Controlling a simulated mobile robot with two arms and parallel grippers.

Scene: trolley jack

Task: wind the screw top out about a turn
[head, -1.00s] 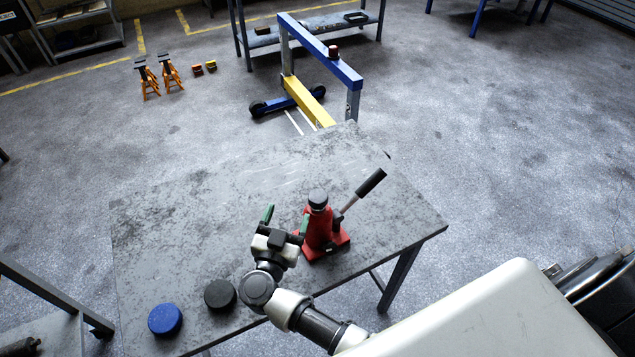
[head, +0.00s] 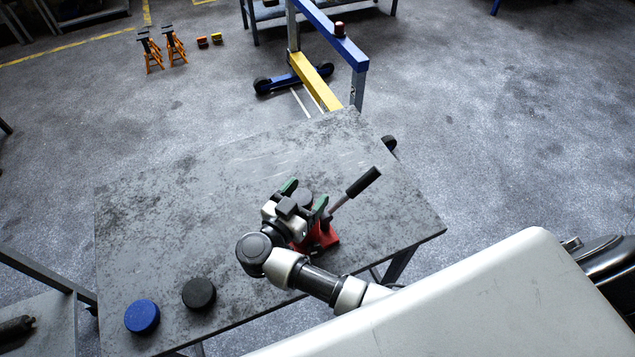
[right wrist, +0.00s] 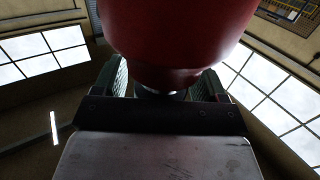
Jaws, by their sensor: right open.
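The red bottle jack (head: 325,238) stands on the grey table, partly hidden behind my right arm. Its dark round screw top (head: 305,197) shows between the fingers of my right gripper (head: 305,196). The gripper is open, with one green-padded finger on each side of the top; I cannot tell whether either touches it. In the right wrist view the red jack body (right wrist: 180,40) fills the upper middle, and a finger of the right gripper (right wrist: 160,85) shows at each side below it. My left gripper is not in view.
The jack's lever with its black grip (head: 363,181) sticks out up and right, close to the gripper. A blue disc (head: 142,316) and a black disc (head: 199,293) lie at the table's front left. The table's (head: 170,215) left and back are clear.

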